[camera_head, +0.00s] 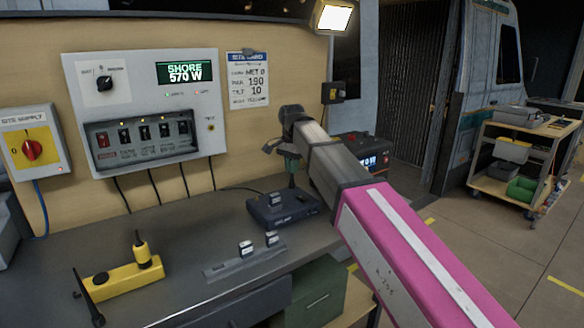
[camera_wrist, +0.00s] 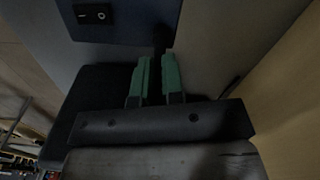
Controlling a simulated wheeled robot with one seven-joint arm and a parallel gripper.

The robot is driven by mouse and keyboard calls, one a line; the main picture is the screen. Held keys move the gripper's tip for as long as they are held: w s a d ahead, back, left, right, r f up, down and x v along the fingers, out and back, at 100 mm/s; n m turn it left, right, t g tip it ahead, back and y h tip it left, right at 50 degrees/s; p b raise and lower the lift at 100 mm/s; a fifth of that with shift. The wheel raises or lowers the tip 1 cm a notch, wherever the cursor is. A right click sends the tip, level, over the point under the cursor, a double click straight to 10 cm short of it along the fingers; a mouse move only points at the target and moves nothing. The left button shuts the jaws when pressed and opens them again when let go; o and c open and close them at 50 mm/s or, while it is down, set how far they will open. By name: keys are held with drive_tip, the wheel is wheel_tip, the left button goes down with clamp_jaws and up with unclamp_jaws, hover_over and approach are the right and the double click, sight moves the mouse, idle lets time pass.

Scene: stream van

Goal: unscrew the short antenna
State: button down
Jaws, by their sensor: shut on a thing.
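My gripper (camera_head: 291,166) points down over the dark blue box (camera_head: 284,212) on the bench. Its green fingers (camera_wrist: 155,82) are shut on a thin black upright piece, seemingly the short antenna (camera_wrist: 160,40). In the head view, a dark bit of the antenna (camera_head: 291,182) shows below the fingertips, above the back of the box. Its upper part is hidden between the fingers. The wrist view also shows the box (camera_wrist: 130,30) with a black rocker switch. I cannot tell how far the antenna is screwed in.
A grey rail (camera_head: 244,262) with small plugs lies in front of the box. A yellow block (camera_head: 122,282) with a yellow tool and a long black rod (camera_head: 88,297) are at left. A black unit (camera_head: 362,150) with a lit display stands behind my arm. A control panel (camera_head: 143,75) is on the wall.

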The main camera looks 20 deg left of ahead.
drive_tip(key=shift+n, duration=1.2)
drive_tip(key=n, duration=0.2)
drive_tip(key=shift+n, duration=1)
drive_tip(key=n, duration=0.4)
drive_tip(key=c, duration=1.3)
unclamp_jaws()
